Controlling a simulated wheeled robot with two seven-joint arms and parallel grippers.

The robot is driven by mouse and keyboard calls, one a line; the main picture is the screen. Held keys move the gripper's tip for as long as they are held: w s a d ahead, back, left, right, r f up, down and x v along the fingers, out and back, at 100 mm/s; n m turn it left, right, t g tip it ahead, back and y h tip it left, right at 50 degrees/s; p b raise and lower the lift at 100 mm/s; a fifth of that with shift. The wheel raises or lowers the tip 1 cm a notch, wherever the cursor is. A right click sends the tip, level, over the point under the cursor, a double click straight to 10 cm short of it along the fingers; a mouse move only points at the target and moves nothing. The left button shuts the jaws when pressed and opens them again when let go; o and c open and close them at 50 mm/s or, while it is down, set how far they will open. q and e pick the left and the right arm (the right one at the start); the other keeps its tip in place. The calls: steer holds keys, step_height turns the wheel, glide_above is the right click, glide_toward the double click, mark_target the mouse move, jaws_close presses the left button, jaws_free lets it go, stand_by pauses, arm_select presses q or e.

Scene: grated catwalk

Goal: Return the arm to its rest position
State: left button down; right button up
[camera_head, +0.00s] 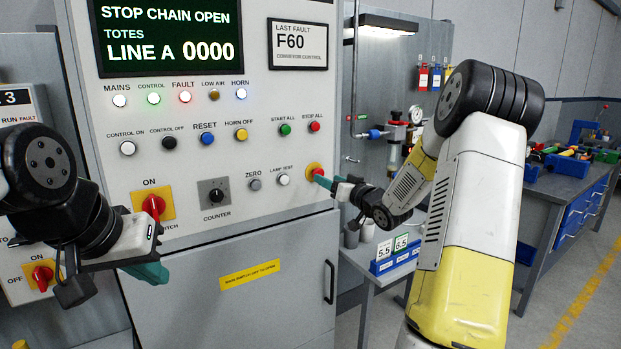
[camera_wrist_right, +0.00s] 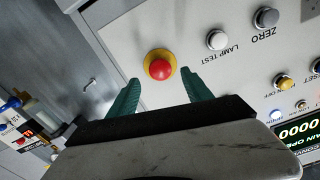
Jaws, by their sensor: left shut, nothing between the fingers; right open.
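My right arm reaches in from the right of the head view. Its gripper (camera_head: 328,182) is at the right side of the control panel (camera_head: 240,140), close to the red mushroom button on a yellow collar (camera_head: 314,169). In the right wrist view the green fingers (camera_wrist_right: 165,88) are spread and empty, and the red button (camera_wrist_right: 160,67) shows between and beyond them. I cannot tell whether they touch it. My left gripper (camera_head: 152,272) is shut and empty, in front of the cabinet at lower left, below the red rotary switch (camera_head: 153,205).
The cabinet door has a handle (camera_head: 329,282) and a yellow label (camera_head: 250,275). A small table with a blue bin (camera_head: 395,258) stands right of the cabinet, behind my right arm. A blue workbench (camera_head: 575,195) is at far right. Open floor (camera_head: 575,290) lies at lower right.

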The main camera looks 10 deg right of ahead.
steer(key=shift+v, duration=1.05)
